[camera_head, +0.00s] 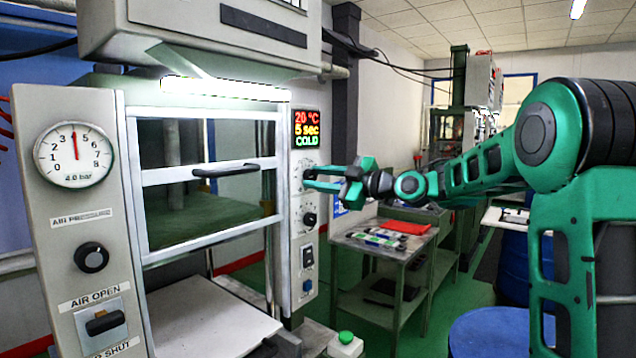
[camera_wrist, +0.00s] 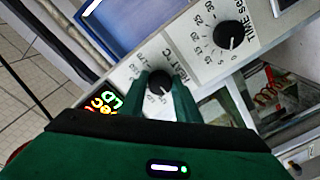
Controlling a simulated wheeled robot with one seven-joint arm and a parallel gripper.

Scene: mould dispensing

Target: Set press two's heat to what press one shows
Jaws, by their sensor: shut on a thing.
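A press with a glazed door (camera_head: 220,171) fills the left of the head view; no number on it can be read. Its display (camera_head: 306,129) reads 20 °C in red, 5 sec in yellow and COLD in green. In the wrist view the black HEAT °C knob (camera_wrist: 160,83) sits between my fingertips, its printed scale partly covered. My gripper (camera_head: 308,179) is shut on this knob, below the display. The wrist view shows only part of the display (camera_wrist: 104,103), tilted. The knob's exact setting cannot be read. No second heat display is legible.
The TIME SEC knob (camera_head: 309,220) is just below; it also shows in the wrist view (camera_wrist: 228,35). An air pressure gauge (camera_head: 74,155) reads about 4 bar. A green button (camera_head: 345,338) stands low. A tool bench (camera_head: 385,262) and blue drum (camera_head: 502,334) are to the right.

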